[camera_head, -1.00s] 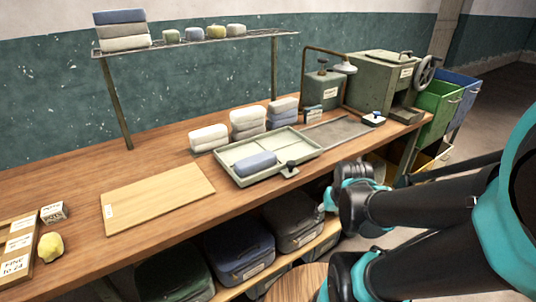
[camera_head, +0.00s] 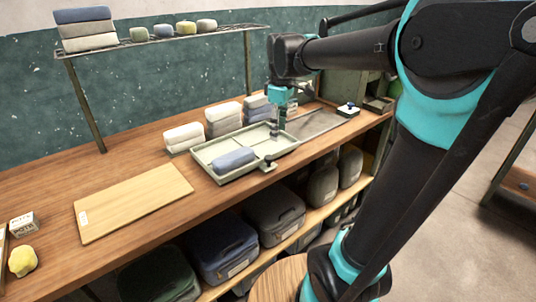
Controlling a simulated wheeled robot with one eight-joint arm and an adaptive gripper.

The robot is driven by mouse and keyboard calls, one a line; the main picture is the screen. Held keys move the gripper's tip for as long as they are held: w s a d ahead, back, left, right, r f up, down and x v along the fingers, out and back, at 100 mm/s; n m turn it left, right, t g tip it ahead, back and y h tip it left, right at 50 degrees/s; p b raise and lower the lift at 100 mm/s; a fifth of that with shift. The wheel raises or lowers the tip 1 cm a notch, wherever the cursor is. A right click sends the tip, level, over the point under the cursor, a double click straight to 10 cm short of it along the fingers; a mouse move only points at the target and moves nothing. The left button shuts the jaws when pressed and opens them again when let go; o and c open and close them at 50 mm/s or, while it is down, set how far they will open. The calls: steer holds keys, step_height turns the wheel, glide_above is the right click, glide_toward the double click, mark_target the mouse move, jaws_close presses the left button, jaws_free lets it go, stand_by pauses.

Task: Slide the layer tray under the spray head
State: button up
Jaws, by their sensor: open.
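The layer tray (camera_head: 204,158) is a shallow pale green tray with a divider and a dark knob (camera_head: 267,164) on its front right edge. It lies on the wooden bench with a blue folded cloth (camera_head: 233,161) in its left part. My gripper (camera_head: 276,128) is open, pointing down over the tray's right end. I cannot tell whether its fingertips touch the tray. The spray head is hidden behind my arm now; the earlier view shows it on a bent pipe beyond the tray's right end.
A grey metal plate (camera_head: 318,122) lies right of the tray. Stacks of folded cloths (camera_head: 183,137) stand close behind the tray. A wooden board (camera_head: 135,201) lies left of it.

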mark_target(269, 157)
steer(key=w+a+r+n+g, duration=0.1)
steer(key=w+a+r+n, duration=0.15)
steer(key=r, duration=0.35)
steer(key=shift+n, duration=0.45)
steer(key=f, duration=1.7)
steer(key=shift+s+a, duration=0.25)
steer(key=shift+s, duration=0.15)
jaws_close()
